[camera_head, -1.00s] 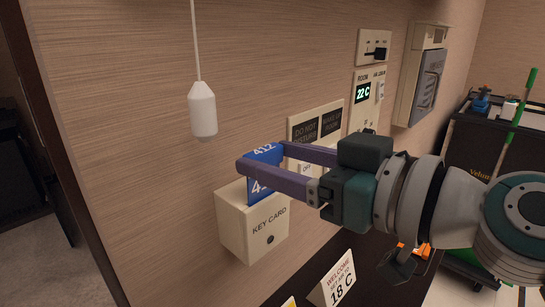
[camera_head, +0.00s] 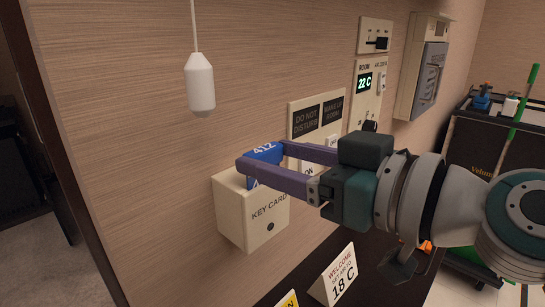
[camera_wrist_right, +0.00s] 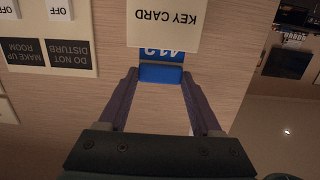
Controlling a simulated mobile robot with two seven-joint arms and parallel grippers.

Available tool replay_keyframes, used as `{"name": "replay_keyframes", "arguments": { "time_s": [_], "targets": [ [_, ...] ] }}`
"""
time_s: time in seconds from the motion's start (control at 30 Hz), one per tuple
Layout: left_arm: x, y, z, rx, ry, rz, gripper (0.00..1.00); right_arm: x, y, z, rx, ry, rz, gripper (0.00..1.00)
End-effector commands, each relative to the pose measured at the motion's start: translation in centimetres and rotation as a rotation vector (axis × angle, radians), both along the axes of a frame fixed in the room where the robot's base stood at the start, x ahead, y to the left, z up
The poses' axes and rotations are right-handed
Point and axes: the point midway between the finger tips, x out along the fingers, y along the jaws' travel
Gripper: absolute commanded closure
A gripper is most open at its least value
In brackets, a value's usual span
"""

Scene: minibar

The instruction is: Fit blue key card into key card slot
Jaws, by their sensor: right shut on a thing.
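The blue key card (camera_head: 266,152), marked 412, is held upright between the fingertips of my right gripper (camera_head: 261,155). My right gripper is shut on it. The cream key card slot box (camera_head: 252,216) is on the wall directly below. The card's lower part is hidden by the box and a finger, and its top shows above the box. In the right wrist view the card (camera_wrist_right: 162,73) sits between the fingertips, and the upside-down box (camera_wrist_right: 163,22) covers part of it. How deep the card sits is hidden. My left gripper is not in view.
A white pull-cord handle (camera_head: 200,84) hangs left of the box. A welcome sign (camera_head: 334,277) stands on the dark counter below.

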Motion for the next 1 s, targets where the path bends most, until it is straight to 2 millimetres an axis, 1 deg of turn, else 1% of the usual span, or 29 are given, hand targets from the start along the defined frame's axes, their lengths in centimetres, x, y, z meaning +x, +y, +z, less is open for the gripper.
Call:
{"name": "replay_keyframes", "arguments": {
  "time_s": [0.13, 0.17, 0.43, 0.47, 0.67, 0.77, 0.87, 1.0],
  "targets": [
    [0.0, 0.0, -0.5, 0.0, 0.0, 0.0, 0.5, 0.0, 0.0, -0.4, 0.001, -0.001, 0.0, 0.86],
    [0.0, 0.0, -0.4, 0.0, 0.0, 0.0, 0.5, 0.0, 0.0, -0.3, 0.001, -0.001, 0.0, 0.32],
    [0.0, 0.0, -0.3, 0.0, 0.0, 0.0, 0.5, 0.0, 0.0, -0.3, 0.0, 0.0, 0.0, 0.02],
    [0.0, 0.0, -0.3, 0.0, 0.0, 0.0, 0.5, 0.0, 0.0, -0.3, 0.0, 0.0, 0.0, 0.0],
    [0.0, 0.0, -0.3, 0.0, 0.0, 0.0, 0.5, 0.0, 0.0, -0.3, 0.0, 0.0, 0.0, 0.0],
    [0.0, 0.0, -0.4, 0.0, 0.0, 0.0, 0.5, -0.3, -0.3, -0.3, -0.001, 0.001, -0.001, 0.0],
    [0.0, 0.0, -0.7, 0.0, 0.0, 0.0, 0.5, -1.1, -1.2, -0.3, -0.002, -0.001, -0.002, 0.0],
    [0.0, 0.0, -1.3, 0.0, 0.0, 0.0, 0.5, -3.0, -3.1, -0.2, -0.006, -0.002, -0.001, 0.0]
  ]
}}
